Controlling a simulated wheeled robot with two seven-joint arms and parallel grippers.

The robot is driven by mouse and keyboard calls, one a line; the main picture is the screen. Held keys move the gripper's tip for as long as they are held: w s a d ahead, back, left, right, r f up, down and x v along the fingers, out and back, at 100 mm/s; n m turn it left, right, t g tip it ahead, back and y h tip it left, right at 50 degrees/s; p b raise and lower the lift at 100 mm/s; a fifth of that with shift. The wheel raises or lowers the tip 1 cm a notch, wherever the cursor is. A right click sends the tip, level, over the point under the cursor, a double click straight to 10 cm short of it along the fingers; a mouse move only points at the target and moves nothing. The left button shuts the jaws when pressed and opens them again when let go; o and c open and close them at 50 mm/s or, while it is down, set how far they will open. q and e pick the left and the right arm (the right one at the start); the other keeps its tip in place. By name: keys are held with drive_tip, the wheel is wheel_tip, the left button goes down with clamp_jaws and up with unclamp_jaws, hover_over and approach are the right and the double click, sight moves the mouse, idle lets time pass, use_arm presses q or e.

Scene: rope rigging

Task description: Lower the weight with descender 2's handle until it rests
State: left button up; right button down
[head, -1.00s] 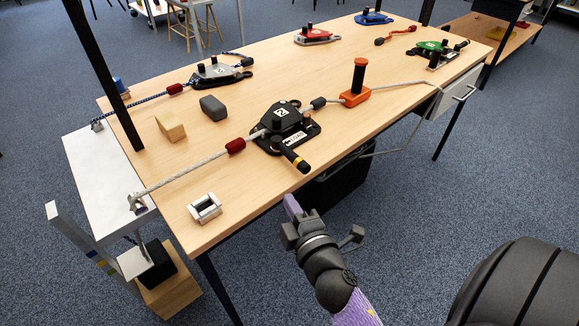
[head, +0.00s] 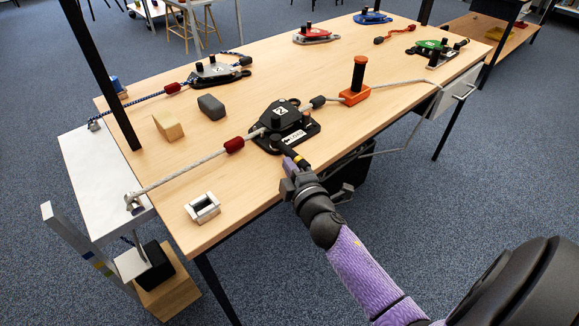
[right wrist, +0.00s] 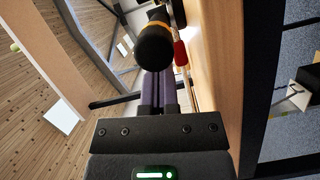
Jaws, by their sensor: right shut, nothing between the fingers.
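Descender 2 (head: 284,120) is a black device marked 2 near the table's front edge, with a grey-white rope through it. Its black handle (head: 290,151) with an orange band points toward the front edge. In the right wrist view the handle's round end (right wrist: 155,46) is just beyond my fingertips. My right gripper (head: 289,166) is shut and empty, its purple fingers together right beside the handle; I cannot tell whether they touch. The black weight (head: 154,270) is at lower left, above or on a wooden block (head: 168,297); contact is unclear. My left gripper is not in view.
A grey metal block (head: 203,208), a wooden block (head: 168,126) and a grey block (head: 211,107) lie left of descender 2. An orange block with a black post (head: 356,94) stands right of it. Other descenders sit farther back.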

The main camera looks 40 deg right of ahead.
drive_tip(key=shift+s+d+n+y, duration=0.1)
drive_tip(key=shift+d+n+y, duration=0.2)
drive_tip(key=shift+y, duration=0.2)
